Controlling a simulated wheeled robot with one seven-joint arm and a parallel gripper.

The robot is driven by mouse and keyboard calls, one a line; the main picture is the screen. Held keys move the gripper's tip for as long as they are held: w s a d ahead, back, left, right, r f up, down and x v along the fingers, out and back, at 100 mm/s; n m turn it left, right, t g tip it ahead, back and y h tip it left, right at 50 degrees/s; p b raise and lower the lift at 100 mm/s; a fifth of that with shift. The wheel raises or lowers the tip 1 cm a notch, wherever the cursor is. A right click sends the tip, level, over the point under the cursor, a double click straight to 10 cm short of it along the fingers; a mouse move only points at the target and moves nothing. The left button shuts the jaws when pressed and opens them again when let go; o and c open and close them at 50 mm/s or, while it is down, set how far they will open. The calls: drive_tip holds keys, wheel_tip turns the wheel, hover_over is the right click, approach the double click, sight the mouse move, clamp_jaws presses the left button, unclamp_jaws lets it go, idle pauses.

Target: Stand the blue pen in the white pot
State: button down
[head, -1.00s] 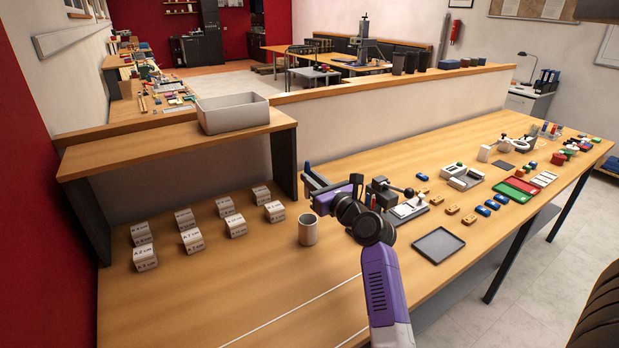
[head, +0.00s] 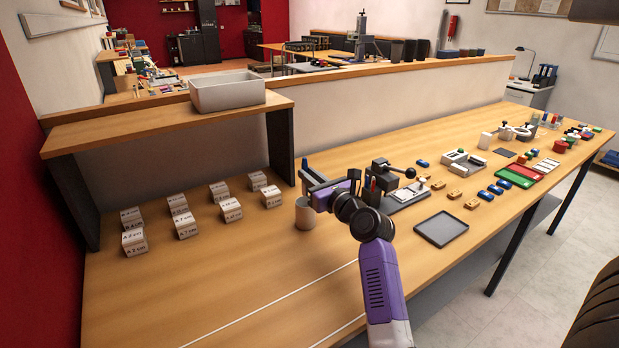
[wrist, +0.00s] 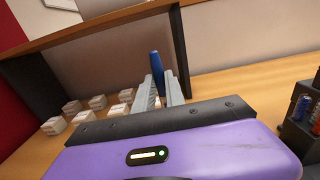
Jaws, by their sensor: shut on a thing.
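The blue pen (wrist: 157,68) stands between the grey fingers of my gripper (wrist: 161,84) in the wrist view, its blue end showing above the fingertips. My gripper is shut on it. The pen's lower end and the pot's opening are hidden, so I cannot tell whether the pen is inside the pot.
Several white labelled blocks (head: 183,226) stand left of the pot. A raised shelf (head: 160,124) with a grey bin (head: 226,92) is behind. A dark holder with red and blue items (wrist: 302,112) and a dark tray (head: 441,229) are to the right. The front table is clear.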

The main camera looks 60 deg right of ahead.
wheel_tip(320, 180, down, 7)
drive_tip(key=b, duration=0.3)
idle(0.5)
drive_tip(key=c, duration=1.3)
unclamp_jaws()
drive_tip(key=shift+r, duration=0.1)
drive_tip(key=shift+p+v, duration=1.35)
drive_tip(key=shift+v, duration=2.6)
drive_tip(key=shift+d, duration=0.1)
